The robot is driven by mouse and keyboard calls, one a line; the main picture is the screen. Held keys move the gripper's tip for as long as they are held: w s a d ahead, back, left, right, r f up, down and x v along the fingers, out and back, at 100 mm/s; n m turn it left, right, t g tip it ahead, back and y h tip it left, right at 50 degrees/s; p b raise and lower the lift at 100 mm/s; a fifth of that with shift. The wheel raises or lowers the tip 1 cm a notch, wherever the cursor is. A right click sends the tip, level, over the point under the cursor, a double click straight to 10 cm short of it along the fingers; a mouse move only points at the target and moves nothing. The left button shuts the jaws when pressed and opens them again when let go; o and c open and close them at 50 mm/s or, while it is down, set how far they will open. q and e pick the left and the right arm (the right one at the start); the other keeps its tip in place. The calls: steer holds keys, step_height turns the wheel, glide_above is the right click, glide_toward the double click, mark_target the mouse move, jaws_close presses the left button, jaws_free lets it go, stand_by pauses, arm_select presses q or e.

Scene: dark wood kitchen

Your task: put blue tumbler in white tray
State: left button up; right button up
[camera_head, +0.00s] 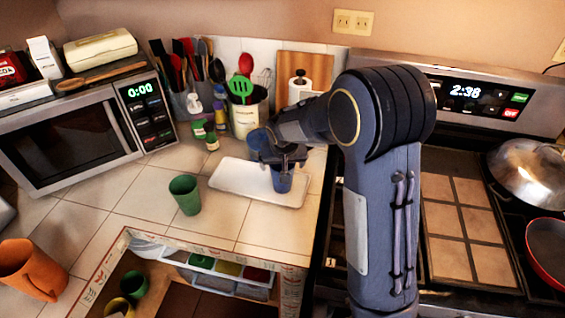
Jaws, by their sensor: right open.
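The white tray (236,178) lies on the tiled counter in the middle of the view. A blue tumbler (282,181) is at the right part of the tray, directly below my right gripper (283,160). Whether its base touches the tray is hard to tell. A second blue cup (257,138) shows behind the gripper, near the tray's back edge, partly hidden by it. My right gripper is open at the top of the front blue tumbler, and its fingers are small and dark here. My left gripper is not in view.
A green cup (186,195) stands left of the tray, and an orange pitcher (32,268) at the far left. A utensil crock (249,114) and small bottles stand behind. The microwave (85,135) is at left, the stove (465,230) at right. Counter left of the tray is mostly free.

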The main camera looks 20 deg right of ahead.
steer(key=v, duration=1.2)
steer(key=s+a+n+y, duration=0.1)
steer(key=s+a+y, duration=0.1)
steer(key=s, duration=1.1)
steer(key=s+a+f+n+t+y, duration=0.1)
steer(key=s+a+y, duration=0.1)
steer(key=s, duration=1.1)
steer(key=shift+s+f+y+b, duration=0.2)
steer(key=shift+y+b, duration=0.15)
steer(key=shift+y, duration=0.25)
